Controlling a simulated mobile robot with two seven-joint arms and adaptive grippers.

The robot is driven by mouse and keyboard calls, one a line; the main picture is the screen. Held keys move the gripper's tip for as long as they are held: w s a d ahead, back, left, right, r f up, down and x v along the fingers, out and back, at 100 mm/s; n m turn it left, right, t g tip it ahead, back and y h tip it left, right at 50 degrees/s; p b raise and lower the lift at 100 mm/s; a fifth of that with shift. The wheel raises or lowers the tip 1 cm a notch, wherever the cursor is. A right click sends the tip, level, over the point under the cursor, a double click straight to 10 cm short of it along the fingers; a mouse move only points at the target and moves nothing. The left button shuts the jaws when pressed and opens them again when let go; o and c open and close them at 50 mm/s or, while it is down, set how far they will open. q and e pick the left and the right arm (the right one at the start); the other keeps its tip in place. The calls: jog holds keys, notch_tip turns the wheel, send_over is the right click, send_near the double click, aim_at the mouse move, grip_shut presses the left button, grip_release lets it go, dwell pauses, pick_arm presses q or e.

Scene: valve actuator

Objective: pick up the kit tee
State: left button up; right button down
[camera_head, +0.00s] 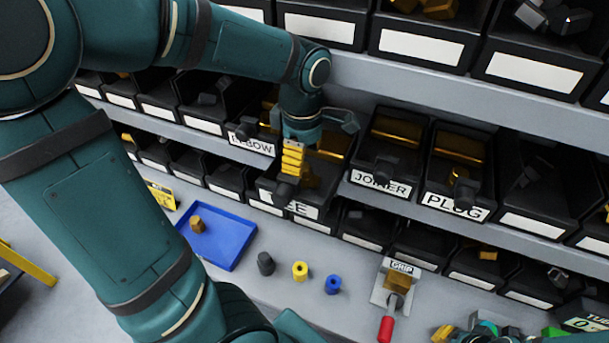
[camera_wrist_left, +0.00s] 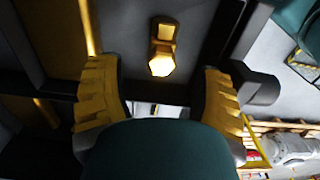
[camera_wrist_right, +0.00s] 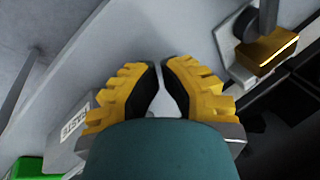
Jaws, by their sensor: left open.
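My left gripper (camera_head: 293,160) is at the mouth of the black bin labelled TEE (camera_head: 308,211); the label is partly covered. In the left wrist view its yellow fingers (camera_wrist_left: 160,98) are wide apart with nothing between them. A brass fitting (camera_wrist_left: 162,48), which looks like the tee, lies on the dark bin floor beyond the fingertips, roughly in line with the gap. In the head view the brass in this bin (camera_head: 311,178) is partly hidden by the gripper. My right gripper (camera_wrist_right: 160,68) has its fingertips almost together and is empty, away from the bins.
A dark fitting (camera_wrist_left: 260,88) is close beside the right finger in the left wrist view. JOINER (camera_head: 380,187) and PLUG (camera_head: 453,206) bins stand to the right. A blue tray (camera_head: 232,250) with a brass piece (camera_head: 197,223) sits on the bench.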

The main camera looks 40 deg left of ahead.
aim_at(304, 176)
pick_arm(q)
jog(key=f, duration=0.4)
jog(key=shift+s+d+f, duration=0.1)
jog(key=shift+d+f, duration=0.1)
jog(key=shift+d, duration=0.05)
jog(key=shift+f, duration=0.25)
jog(key=shift+s+d+f, duration=0.1)
jog(key=shift+s+f, duration=0.1)
jog(key=shift+s, duration=0.05)
jog(key=shift+w+f, duration=0.1)
jog(key=shift+w, duration=0.3)
jog(key=c, duration=0.7)
grip_shut()
jog(key=shift+s+r, duration=0.1)
jog(key=shift+r, duration=0.1)
